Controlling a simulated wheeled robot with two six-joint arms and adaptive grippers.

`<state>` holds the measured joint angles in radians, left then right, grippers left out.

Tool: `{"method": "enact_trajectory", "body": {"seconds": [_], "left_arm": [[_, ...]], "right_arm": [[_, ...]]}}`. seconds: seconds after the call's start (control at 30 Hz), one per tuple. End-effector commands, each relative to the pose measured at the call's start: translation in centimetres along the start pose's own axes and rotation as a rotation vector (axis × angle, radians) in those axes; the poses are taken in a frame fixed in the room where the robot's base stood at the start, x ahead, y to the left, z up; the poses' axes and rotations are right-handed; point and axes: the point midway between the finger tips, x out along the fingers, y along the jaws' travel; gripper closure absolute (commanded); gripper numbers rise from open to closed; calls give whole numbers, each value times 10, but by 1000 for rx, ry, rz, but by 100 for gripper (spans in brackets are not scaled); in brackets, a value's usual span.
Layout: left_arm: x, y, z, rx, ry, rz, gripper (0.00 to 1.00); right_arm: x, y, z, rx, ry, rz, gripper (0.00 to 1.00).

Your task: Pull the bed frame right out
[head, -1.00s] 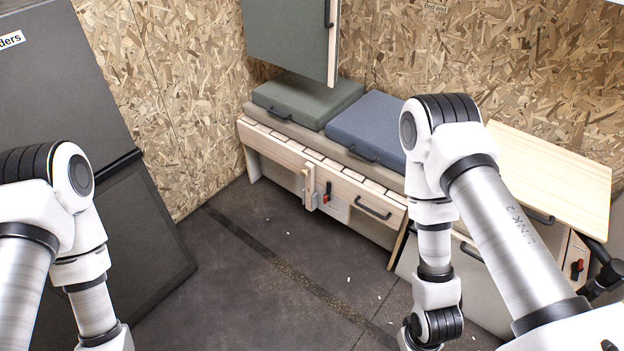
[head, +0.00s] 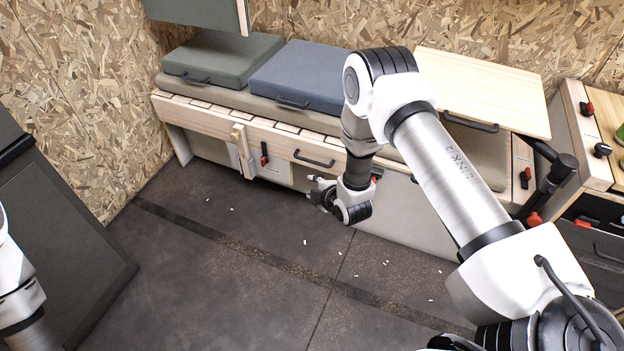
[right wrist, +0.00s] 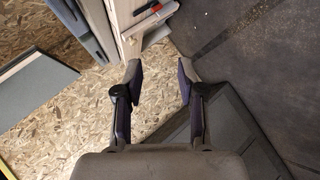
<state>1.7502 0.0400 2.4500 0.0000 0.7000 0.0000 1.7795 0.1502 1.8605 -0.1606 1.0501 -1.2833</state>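The bed frame is a pale wooden slatted bench front (head: 220,122) along the back wall in the head view, with a black handle (head: 314,160) on its front board. A red latch (head: 264,154) sits left of the handle. Grey-green and blue cushions (head: 300,75) lie on top. My right gripper (head: 318,188) hangs in front of the bench, below the handle and apart from it. In the right wrist view its two fingers (right wrist: 160,68) are spread with nothing between them; the bench's wooden end (right wrist: 130,22) shows beyond. My left gripper is out of view.
A wooden tabletop (head: 485,92) stands at the right of the bench, with a cabinet (head: 585,150) beyond it. A dark panel (head: 75,240) leans at left. The dark floor (head: 230,285) in front is open, with small white bits.

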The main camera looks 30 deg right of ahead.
Motion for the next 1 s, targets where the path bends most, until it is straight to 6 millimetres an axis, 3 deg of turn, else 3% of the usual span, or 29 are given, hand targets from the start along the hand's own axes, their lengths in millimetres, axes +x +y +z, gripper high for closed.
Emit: {"method": "enact_trajectory", "body": {"seconds": [0.03,0.1,0.23,0.4,0.5,0.6,0.77,1.0], "left_arm": [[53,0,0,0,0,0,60],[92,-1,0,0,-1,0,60],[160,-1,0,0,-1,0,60],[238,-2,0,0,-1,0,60],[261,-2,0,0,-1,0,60],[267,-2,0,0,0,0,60],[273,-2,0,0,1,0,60],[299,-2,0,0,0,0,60]], "right_arm": [[42,-11,16,-48,12,77,61],[76,2,29,-118,26,186,61],[127,19,56,-177,29,352,61],[172,12,93,-169,15,463,61],[182,0,106,-159,6,472,61],[185,-2,108,-157,5,475,61],[196,5,107,-158,5,476,61],[239,24,106,-158,5,475,61]]}}
